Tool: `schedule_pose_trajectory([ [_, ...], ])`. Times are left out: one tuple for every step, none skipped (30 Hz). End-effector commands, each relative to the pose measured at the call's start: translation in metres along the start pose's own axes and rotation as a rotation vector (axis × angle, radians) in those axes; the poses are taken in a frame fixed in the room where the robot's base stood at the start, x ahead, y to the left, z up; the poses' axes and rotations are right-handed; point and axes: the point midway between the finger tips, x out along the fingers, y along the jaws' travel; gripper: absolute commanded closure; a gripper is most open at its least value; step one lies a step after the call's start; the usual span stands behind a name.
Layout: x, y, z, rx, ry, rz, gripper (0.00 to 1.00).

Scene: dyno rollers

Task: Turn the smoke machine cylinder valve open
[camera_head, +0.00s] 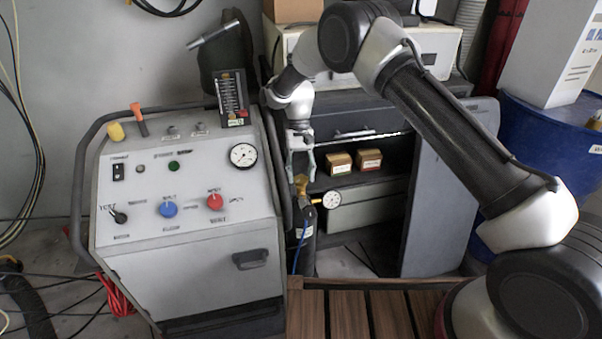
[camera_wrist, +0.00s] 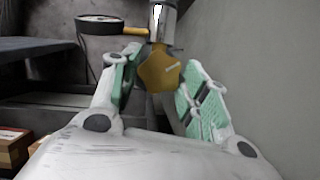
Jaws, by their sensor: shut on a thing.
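The smoke machine cylinder (camera_head: 305,240) is dark and stands upright just right of the grey smoke machine (camera_head: 185,220). Its brass valve (camera_head: 301,187) is at the top, with a round white gauge (camera_head: 331,200) on its right side. My gripper (camera_head: 301,174) points down from above onto the valve. In the wrist view, the valve's faceted brass knob (camera_wrist: 158,72) sits between the two green-padded fingers of my gripper (camera_wrist: 160,66), which is shut on it. The finger contact is partly hidden, and I cannot tell how far the valve is turned.
A dark shelf cabinet (camera_head: 352,118) with two small boxes (camera_head: 369,160) stands close behind and right of the cylinder. The machine's black tube rail (camera_head: 277,165) passes close on the left. A blue drum (camera_head: 545,140) is at the far right, and a slatted wooden surface (camera_head: 350,313) in front.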

Motion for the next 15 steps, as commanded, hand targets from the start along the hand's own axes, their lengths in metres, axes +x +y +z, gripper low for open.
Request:
schedule_pose_trajectory([
  [-0.0019,-0.0003,-0.0016,-0.003,0.006,-0.001,0.79],
  [-0.0019,-0.0004,-0.0016,-0.004,0.006,0.000,0.79],
  [-0.0019,-0.0004,-0.0016,-0.005,0.006,0.000,0.79],
  [-0.0019,-0.0004,-0.0016,-0.005,0.007,0.000,0.79],
  [-0.0019,-0.0004,-0.0016,-0.005,0.006,0.000,0.79],
  [-0.0019,-0.0004,-0.0016,-0.005,0.007,0.000,0.79],
  [-0.0019,-0.0005,-0.0016,-0.005,0.007,0.000,0.79],
  [-0.0019,-0.0005,-0.0016,-0.005,0.007,0.000,0.79],
  [-0.0018,-0.0005,-0.0015,-0.004,0.007,0.000,0.79],
  [-0.0019,-0.0005,-0.0015,-0.004,0.007,-0.001,0.79],
  [-0.0018,-0.0005,-0.0015,-0.004,0.007,-0.001,0.79],
  [-0.0019,-0.0006,-0.0015,-0.004,0.007,-0.001,0.51],
  [-0.0018,-0.0006,-0.0014,-0.004,0.006,-0.001,0.46],
  [-0.0018,-0.0006,-0.0013,-0.004,0.006,-0.001,0.40],
  [-0.0015,-0.0005,-0.0011,-0.004,0.005,0.000,0.33],
])
